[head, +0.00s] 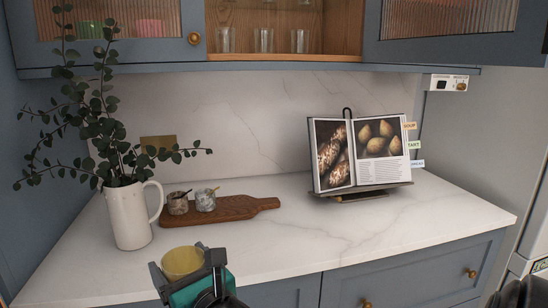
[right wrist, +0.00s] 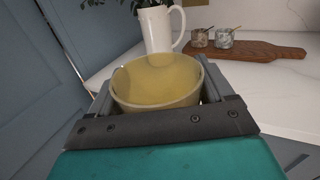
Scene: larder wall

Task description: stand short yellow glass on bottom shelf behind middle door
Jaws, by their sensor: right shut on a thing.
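The short yellow glass (head: 183,262) is upright in my right gripper (head: 187,265), over the counter's front edge at lower left. In the right wrist view the glass (right wrist: 157,82) sits between the fingers of the gripper (right wrist: 157,100), which is shut on it; it looks empty. The middle compartment of the wall cabinet is open, and its wooden bottom shelf (head: 285,57) shows. The middle door (head: 440,50), blue with ribbed glass, appears swung out to the right. Clear glasses (head: 264,40) stand spaced apart on that shelf. My left gripper is not in view.
The left door (head: 150,52) is shut, with green and pink things behind its glass. On the counter (head: 300,235) are a white jug (head: 130,215) with tall leafy branches, a wooden board (head: 240,206) with two small jars, and a cookbook (head: 362,155) on a stand. The counter's front middle is clear.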

